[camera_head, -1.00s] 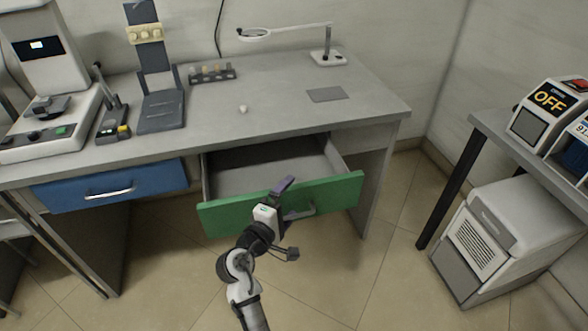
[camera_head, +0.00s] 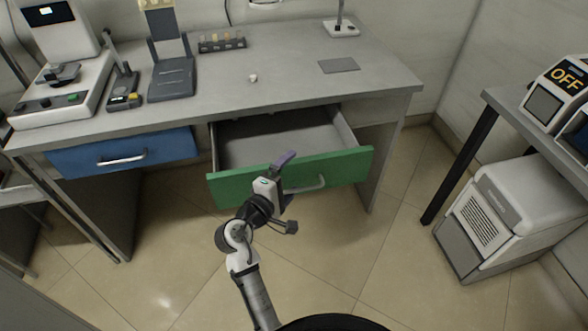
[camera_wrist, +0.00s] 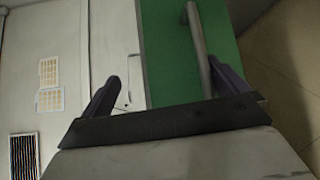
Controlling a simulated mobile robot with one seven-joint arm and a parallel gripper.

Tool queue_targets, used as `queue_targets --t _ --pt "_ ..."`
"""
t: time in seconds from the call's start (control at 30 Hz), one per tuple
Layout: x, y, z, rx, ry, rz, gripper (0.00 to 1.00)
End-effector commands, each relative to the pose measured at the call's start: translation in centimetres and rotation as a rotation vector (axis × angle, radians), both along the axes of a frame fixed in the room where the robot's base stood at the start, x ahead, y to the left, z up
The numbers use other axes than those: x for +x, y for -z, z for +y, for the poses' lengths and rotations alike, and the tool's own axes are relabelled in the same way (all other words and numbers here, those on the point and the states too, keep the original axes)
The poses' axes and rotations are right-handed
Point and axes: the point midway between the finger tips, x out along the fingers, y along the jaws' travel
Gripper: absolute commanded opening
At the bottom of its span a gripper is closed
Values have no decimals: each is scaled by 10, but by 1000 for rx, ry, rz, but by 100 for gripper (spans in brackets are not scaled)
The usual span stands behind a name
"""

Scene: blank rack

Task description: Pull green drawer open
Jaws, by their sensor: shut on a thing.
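The green drawer (camera_head: 236,187) is pulled out from under the grey desk, and its empty grey interior shows. Its front carries a metal handle (camera_head: 319,184), which also shows in the wrist view (camera_wrist: 197,45). My gripper (camera_head: 281,176) is at the drawer front, left of the handle's visible part. One purple finger rises above the top edge; the other is mostly hidden in the head view. In the wrist view, my gripper (camera_wrist: 165,88) has its fingers apart on either side of the green front, the right one beside the handle. It is shut on the drawer front.
A closed blue drawer (camera_head: 80,158) sits left of the green one. The desk top (camera_head: 290,75) holds instruments, a small rack and a small white object. A side table (camera_head: 500,100) and a white-grey machine (camera_head: 500,200) stand at the right. Tiled floor before the drawer is clear.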

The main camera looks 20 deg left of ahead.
Motion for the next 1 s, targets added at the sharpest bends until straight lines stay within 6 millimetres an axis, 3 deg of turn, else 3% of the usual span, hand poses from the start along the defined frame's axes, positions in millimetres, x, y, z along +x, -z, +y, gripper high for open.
queue_targets --t 0.03,1.0 --pt "-6 -10 8 10 -19 -21 80" --pt "-72 0 20 11 -18 -19 59"
